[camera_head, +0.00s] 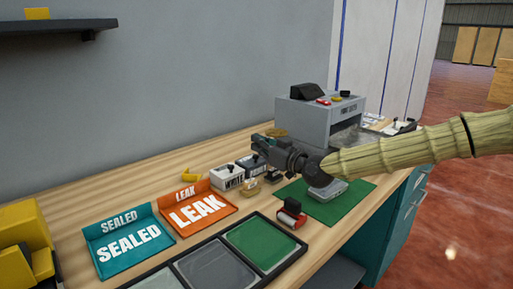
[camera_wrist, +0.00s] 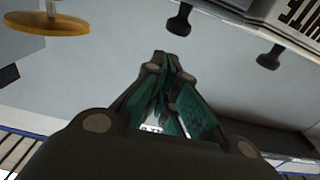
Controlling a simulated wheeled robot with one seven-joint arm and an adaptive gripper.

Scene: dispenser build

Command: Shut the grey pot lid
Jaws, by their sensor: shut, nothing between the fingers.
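My gripper (camera_head: 262,140) is shut and empty, held over the bench behind the small pots. Its closed fingers also show in the wrist view (camera_wrist: 162,68). Below it, a pale pot marked WHITE (camera_head: 228,178) stands beside a darker grey pot (camera_head: 250,164), whose label I cannot read. Small black knobs show on the pots, but my gripper and arm partly cover this area. I cannot tell whether the grey pot's lid is open or shut. In the wrist view, black knobs (camera_wrist: 180,20) show above the fingers; I cannot tell what they belong to.
A grey machine (camera_head: 318,112) stands behind my arm. A green mat (camera_head: 352,193) holds a grey item under my arm. A red and black stamp-like block (camera_head: 291,214), an orange LEAK tray (camera_head: 197,210), a teal SEALED tray (camera_head: 128,245) and a dark compartment tray (camera_head: 222,262) occupy the front.

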